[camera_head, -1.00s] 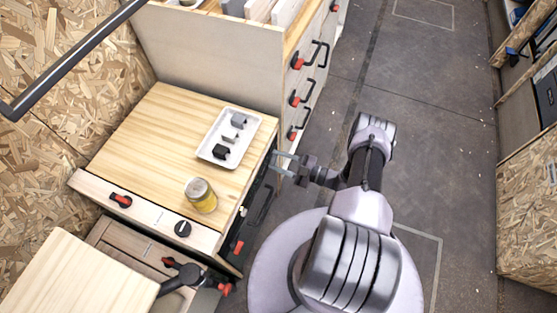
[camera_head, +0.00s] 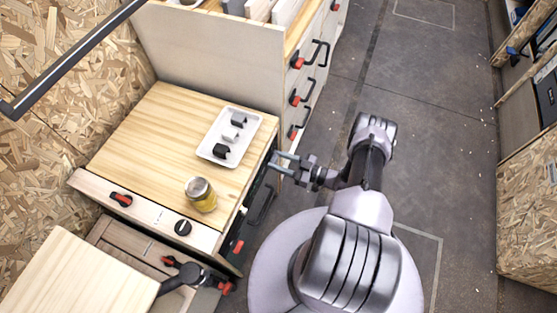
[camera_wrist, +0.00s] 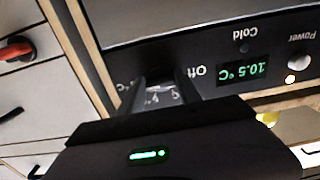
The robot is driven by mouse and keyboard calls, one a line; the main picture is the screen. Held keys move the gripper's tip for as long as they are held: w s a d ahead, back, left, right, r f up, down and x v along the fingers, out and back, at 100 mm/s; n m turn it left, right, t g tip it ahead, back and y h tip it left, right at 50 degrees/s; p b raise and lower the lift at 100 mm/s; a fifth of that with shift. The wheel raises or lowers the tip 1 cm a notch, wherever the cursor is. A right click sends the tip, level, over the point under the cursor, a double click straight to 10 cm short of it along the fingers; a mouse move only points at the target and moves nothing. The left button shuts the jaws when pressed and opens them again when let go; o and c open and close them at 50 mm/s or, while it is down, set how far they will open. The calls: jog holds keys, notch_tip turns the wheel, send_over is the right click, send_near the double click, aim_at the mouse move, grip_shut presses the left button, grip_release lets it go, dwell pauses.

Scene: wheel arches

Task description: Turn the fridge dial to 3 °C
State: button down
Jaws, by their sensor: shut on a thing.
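The fridge's black control panel (camera_wrist: 215,75) shows upside down in the wrist view. Its green display (camera_wrist: 243,74) reads 10.5 °C, beside the printed words Off, Cold and Power. The fridge dial (camera_wrist: 158,88) sits left of the display, with small marks around it, and my gripper (camera_wrist: 164,92) is shut on it. The dial's pointer and setting are largely hidden between the fingers. In the head view my gripper (camera_head: 278,161) reaches left to the dark fridge front (camera_head: 262,192) under the wooden counter; the dial itself is not visible there.
Drawers with black handles (camera_head: 318,52) stand beyond my gripper. A lit power button (camera_wrist: 290,79) is on the panel. Open floor (camera_head: 440,110) lies right.

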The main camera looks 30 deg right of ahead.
dwell(0.4)
jog(key=c, duration=0.8)
grip_release()
jog(key=shift+c, duration=0.2)
jog(key=p+v, duration=0.1)
jog(key=v, duration=1.6)
jog(key=shift+s+d, duration=0.2)
